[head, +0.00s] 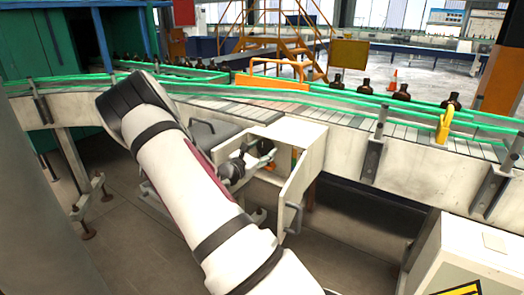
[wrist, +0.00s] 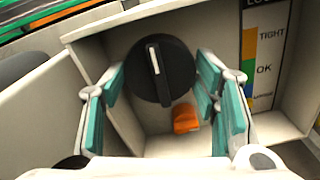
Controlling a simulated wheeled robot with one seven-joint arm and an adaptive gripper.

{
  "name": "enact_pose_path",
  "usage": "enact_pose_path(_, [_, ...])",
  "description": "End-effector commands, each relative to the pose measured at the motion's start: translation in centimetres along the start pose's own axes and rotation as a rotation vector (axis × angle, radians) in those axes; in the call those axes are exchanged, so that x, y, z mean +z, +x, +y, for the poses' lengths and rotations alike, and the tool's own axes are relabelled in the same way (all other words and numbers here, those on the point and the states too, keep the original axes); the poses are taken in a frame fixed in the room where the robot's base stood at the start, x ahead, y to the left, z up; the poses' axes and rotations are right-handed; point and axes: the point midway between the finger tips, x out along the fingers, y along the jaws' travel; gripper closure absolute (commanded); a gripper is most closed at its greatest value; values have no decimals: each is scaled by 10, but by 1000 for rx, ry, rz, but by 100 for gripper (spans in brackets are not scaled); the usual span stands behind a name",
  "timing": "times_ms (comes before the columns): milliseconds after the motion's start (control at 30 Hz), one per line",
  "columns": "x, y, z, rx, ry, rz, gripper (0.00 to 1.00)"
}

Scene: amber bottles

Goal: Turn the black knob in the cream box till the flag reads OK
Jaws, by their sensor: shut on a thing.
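The black knob (wrist: 158,72) with a white pointer line sits inside the cream box (wrist: 88,48). The line points nearly straight up in the wrist view, tilted slightly left. My gripper (wrist: 162,80) has its teal-padded fingers on both sides of the knob, shut on it. An orange flag (wrist: 186,118) shows below the knob, low beside the scale card (wrist: 264,60), under the level of the OK mark. The card reads TIGHT above OK; its lowest word is partly hidden by my finger. In the head view, the cream box (head: 313,135) is partly hidden by my gripper.
The box's door (head: 296,185) hangs open on the near right side. A conveyor (head: 345,107) with green rails and amber bottles (head: 402,93) runs behind and above the box. A white cabinet (head: 460,250) stands at lower right. Conveyor supports stand on both sides.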

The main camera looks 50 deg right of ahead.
Motion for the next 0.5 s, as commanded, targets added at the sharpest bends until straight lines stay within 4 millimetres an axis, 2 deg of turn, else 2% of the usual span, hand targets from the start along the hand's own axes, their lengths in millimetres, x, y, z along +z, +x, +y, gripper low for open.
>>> enact_pose_path(267, [1,-1,-1,-1,168,1,73])
enact_pose_path(500, [1,0,-2,-2,390,2,73])
